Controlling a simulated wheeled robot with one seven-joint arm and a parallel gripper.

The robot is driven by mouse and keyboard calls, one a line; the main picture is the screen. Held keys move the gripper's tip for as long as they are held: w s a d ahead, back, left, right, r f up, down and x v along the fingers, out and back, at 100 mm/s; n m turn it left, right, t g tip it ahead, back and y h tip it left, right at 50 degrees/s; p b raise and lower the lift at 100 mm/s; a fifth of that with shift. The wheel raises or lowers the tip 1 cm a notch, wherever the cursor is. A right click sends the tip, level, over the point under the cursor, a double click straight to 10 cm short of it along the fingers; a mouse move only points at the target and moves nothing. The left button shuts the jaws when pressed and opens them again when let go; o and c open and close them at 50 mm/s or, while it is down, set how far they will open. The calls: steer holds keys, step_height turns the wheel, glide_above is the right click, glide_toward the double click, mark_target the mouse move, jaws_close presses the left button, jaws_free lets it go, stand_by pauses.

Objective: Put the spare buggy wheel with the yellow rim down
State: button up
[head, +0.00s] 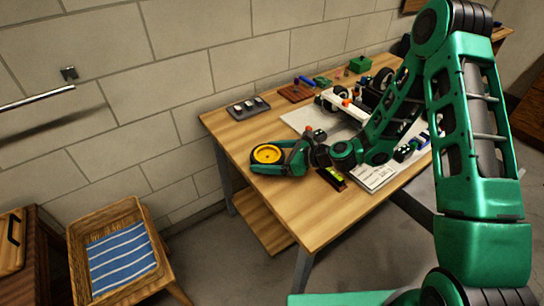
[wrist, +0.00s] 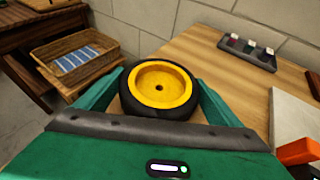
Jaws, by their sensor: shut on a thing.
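The spare buggy wheel with a yellow rim and black tyre (head: 267,154) is at the left part of the wooden workbench (head: 283,212) in the head view. It also shows in the wrist view (wrist: 160,88), flat side facing the camera. My green gripper (head: 279,158) is shut on the wheel, with one finger on each side of the tyre, as the wrist view (wrist: 158,92) shows. The wheel appears over the bench top near its left edge; whether it touches the wood cannot be told. The tyre's near underside is hidden by my gripper.
A dark tray with small pots (head: 248,108) stands at the back left of the bench. A wicker basket with a striped cloth (head: 153,270) stands left of the bench.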

steer(key=shift+a+f, duration=0.1)
steer(key=shift+f, duration=0.15)
steer(key=o, duration=0.9)
steer(key=shift+r, duration=0.1)
steer(key=v, duration=1.2)
steer(key=shift+r, duration=0.1)
